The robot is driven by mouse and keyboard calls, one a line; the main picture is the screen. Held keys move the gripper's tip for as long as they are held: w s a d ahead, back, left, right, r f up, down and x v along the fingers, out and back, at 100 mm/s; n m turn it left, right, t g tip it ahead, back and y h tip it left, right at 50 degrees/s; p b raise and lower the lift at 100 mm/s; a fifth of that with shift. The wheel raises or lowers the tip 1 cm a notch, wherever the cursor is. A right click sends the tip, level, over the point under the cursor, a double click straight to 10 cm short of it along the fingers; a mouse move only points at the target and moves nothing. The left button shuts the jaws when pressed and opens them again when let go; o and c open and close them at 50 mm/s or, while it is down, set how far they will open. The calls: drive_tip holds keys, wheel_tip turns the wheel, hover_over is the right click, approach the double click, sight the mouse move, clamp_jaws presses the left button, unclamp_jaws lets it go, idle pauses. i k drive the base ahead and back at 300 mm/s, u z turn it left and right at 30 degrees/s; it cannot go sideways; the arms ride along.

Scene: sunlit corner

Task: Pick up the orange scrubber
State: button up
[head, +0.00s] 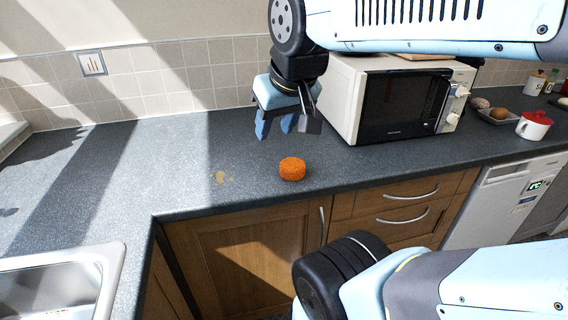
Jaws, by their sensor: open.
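The orange scrubber (292,169) is a short round disc lying on the dark grey countertop (190,165), close to its front edge. My gripper (276,130) hangs above the counter, pointing down, with its blue fingers apart and nothing between them. In the picture it is above and slightly left of the scrubber, and does not touch it. The scrubber is in full view.
A microwave (395,100) stands just right of my gripper. A steel sink (62,285) is at the lower left. A yellowish stain (222,177) lies left of the scrubber. A red-lidded pot (534,125) and a tray (495,116) are far right. The left counter is clear.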

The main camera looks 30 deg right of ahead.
sight(292, 169)
drive_tip(key=u, duration=0.05)
drive_tip(key=k, duration=1.3)
drive_tip(key=z, duration=1.05)
drive_tip(key=i, duration=1)
drive_tip(key=u, duration=0.05)
